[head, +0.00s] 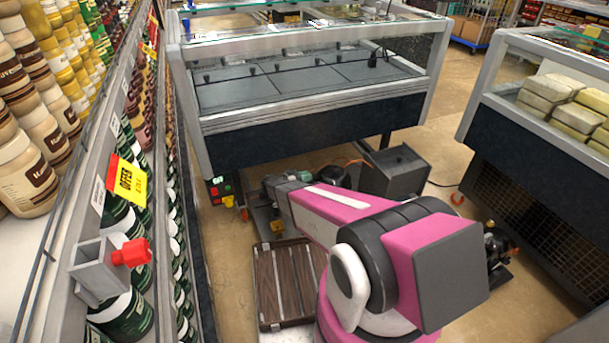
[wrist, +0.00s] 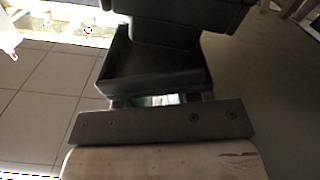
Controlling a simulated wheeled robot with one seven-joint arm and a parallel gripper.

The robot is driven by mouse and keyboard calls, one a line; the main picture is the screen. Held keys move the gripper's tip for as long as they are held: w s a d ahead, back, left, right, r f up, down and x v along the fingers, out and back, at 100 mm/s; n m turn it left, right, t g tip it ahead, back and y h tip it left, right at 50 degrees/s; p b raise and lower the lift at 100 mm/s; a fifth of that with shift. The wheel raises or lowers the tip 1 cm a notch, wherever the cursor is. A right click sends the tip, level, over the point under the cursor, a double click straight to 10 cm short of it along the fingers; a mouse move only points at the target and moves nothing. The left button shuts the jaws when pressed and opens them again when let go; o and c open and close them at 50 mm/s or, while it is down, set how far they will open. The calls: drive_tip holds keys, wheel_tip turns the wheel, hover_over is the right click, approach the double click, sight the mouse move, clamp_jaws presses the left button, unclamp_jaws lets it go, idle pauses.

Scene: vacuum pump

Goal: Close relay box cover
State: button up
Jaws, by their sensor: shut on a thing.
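A dark grey relay box (head: 395,172) stands on the floor in front of the freezer, beyond my pink arm. In the wrist view, a black box-like body with a dark panel (wrist: 150,72) fills the top middle, directly ahead of my gripper. My gripper (wrist: 160,101) is shut at the near edge of this panel, which looks like the relay box cover. The finger contact is mostly hidden behind the gripper's dark screwed bar. A small pale patch shows between the fingers. In the head view my gripper is hidden, and the cover's angle cannot be told.
A glass-topped freezer (head: 310,100) stands behind the box, and another freezer (head: 545,130) is at the right. A full shelf (head: 100,200) runs along the left. A brown slatted crate (head: 285,280) lies near my base. An orange cable runs by the box.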

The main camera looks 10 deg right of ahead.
drive_tip(key=shift+s+f+m, duration=0.3)
drive_tip(key=shift+m, duration=0.8)
drive_tip(key=shift+s+f+m, duration=0.25)
drive_tip(key=shift+f+m, duration=0.05)
drive_tip(key=shift+m, duration=0.8)
drive_tip(key=o, duration=0.9)
drive_tip(key=s+a, duration=0.2)
drive_tip(key=a, duration=0.8)
drive_tip(key=shift+a, duration=0.25)
drive_tip(key=shift+s, duration=0.1)
